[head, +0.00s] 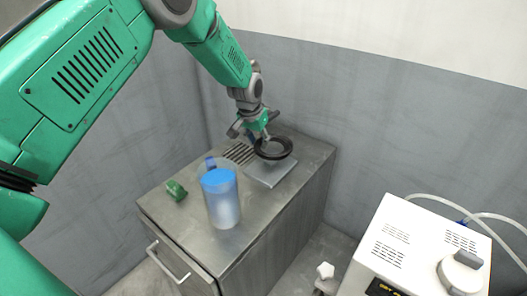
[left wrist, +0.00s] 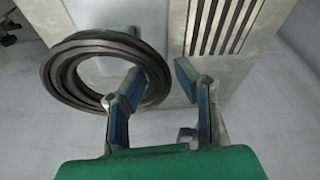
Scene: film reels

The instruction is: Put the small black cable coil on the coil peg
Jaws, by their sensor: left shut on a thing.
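The small black cable coil (head: 273,149) is a dark ring at the back of the metal cabinet top, over a light square plate (head: 271,174). My left gripper (head: 264,136) is shut on one side of the ring. In the left wrist view, the coil (left wrist: 65,85) has its right-hand band between the two fingertips (left wrist: 155,78), with one finger inside the ring. The coil appears above the plate; I cannot tell the exact gap. The coil peg cannot be made out clearly; the coil and finger cover that area. My right gripper is not in view.
A blue-lidded translucent container (head: 221,200) stands on the cabinet (head: 255,222) in front of the coil. A small green object (head: 176,190) lies to its left. A slotted grille (head: 239,153) is behind. A white machine (head: 415,250) with tubing stands at right.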

